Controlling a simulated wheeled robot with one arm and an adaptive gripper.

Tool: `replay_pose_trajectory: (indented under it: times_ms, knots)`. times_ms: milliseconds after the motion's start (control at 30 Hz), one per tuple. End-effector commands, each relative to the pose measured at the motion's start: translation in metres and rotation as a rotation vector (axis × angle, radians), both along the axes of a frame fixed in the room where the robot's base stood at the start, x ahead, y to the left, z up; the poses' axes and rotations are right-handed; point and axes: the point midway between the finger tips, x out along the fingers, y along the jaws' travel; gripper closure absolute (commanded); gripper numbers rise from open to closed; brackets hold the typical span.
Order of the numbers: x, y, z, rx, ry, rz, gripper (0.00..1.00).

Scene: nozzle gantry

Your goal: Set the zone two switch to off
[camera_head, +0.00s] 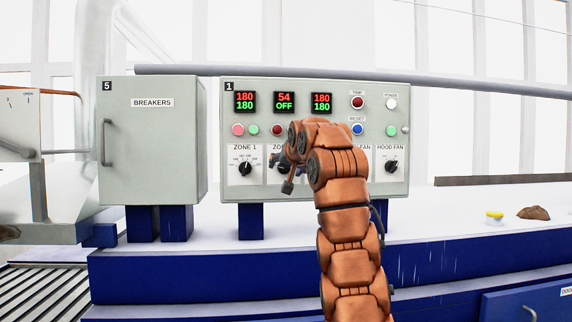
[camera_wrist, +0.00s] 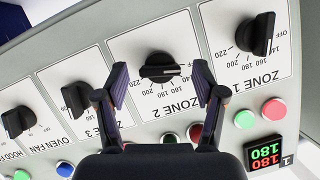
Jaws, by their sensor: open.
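The zone 2 switch (camera_wrist: 158,65) is a black rotary knob in the wrist view, where the panel appears upside down. Its grip bar lies crosswise, and its exact setting is hard to read. My gripper (camera_wrist: 160,78) is open, with one finger on each side of the knob; contact is not visible. In the head view my gripper (camera_head: 288,184) is at the panel front, and my arm mostly hides the zone 2 label and knob. The middle display (camera_head: 284,102) above reads 54 in red and OFF in green.
The zone 1 knob (camera_wrist: 257,35) and zone 3 knob (camera_wrist: 76,98) flank the zone 2 knob closely. Coloured buttons (camera_head: 245,130) sit above the knobs in the head view. A grey breakers cabinet (camera_head: 152,150) stands left of the control panel (camera_head: 315,86).

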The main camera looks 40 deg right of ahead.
Motion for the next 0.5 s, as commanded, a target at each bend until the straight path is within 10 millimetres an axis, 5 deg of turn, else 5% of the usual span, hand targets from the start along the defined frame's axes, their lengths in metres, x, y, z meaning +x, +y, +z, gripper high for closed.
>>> replay_pose_trajectory:
  times_ms: [333, 500]
  knots:
    - [0.0026, -0.0014, -0.0014, 0.0, -0.001, -0.001, 0.32]
    - [0.0027, -0.0014, -0.0014, 0.0, -0.002, 0.0, 0.49]
